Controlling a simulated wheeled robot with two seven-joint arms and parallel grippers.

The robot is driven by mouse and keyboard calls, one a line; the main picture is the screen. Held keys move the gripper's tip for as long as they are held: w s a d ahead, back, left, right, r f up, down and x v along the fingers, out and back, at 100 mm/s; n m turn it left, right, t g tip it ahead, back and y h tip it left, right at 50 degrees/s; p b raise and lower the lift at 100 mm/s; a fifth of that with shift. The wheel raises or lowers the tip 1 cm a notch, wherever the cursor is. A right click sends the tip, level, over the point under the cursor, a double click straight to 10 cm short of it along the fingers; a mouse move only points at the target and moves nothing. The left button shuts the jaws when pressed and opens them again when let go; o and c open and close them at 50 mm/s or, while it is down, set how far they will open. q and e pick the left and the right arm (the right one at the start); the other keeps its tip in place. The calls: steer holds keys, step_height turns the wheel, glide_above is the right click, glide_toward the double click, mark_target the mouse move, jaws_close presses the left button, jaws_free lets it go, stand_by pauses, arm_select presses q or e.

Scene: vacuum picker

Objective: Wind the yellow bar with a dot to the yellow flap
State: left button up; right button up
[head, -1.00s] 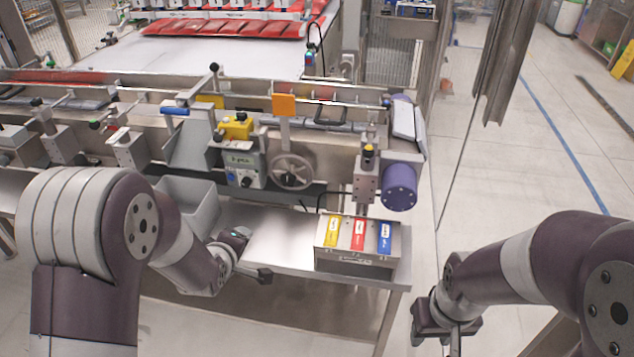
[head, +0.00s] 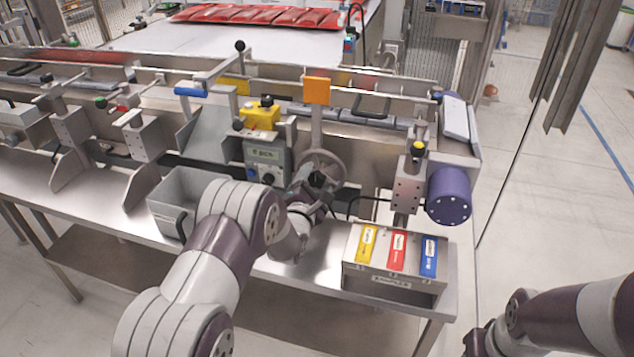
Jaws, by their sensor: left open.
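A grey handwheel (head: 338,160) stands on the front of the machine. My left gripper (head: 318,184) is open at the wheel's lower rim, and my wrist hides part of the wheel; contact cannot be told. A yellow block with black knobs (head: 262,115) sits left of the wheel on a grey box with a small display (head: 264,155). A yellow plate (head: 236,86) shows behind it on the rail, and an orange-yellow flap (head: 317,90) stands upright above the wheel. I cannot make out a dot on any bar. My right gripper (head: 478,343) is partly visible at the lower right edge.
A sampler box (head: 392,278) with yellow, red and blue labels stands on the steel bench right of my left wrist. A grey bin (head: 168,205) is to its left. A purple motor (head: 449,196) juts out at the right.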

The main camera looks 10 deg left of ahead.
arm_select(q)
steer(key=shift+w, duration=0.4)
steer(key=c, duration=1.1)
steer(key=shift+o, duration=0.2)
